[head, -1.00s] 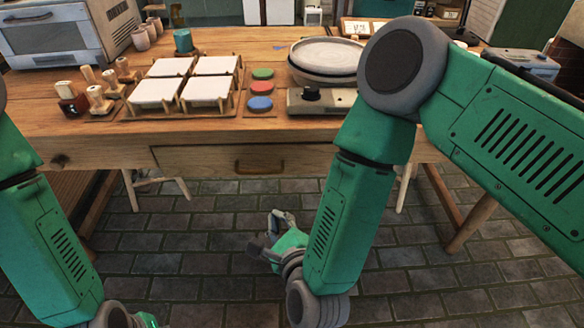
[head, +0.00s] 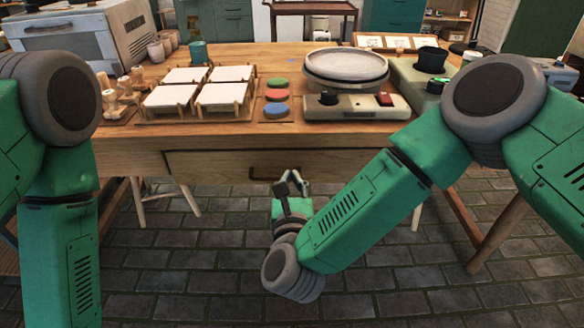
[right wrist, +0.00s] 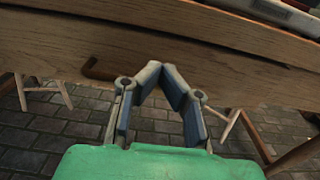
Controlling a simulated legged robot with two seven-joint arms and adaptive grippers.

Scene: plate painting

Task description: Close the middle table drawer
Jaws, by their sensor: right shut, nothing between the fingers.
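The middle drawer's wooden front (head: 215,163) sits under the table's front edge in the head view, with a dark handle (head: 262,173) near its middle. How far it stands out is hard to tell. The drawer front (right wrist: 150,38) also spans the right wrist view, with the handle (right wrist: 97,70) left of the fingers. My right gripper (head: 293,178) is shut and empty, its tips pointing at the drawer front just right of the handle. Contact cannot be told. My left arm shows at the left, but its gripper is out of view.
The wooden table (head: 135,145) holds white tiles on stands (head: 222,95), coloured discs (head: 276,96), a grey plate on a wheel (head: 345,65) and wooden stamps (head: 118,95). Table legs (head: 497,235) stand on the right. The brick floor (head: 190,270) in front is clear.

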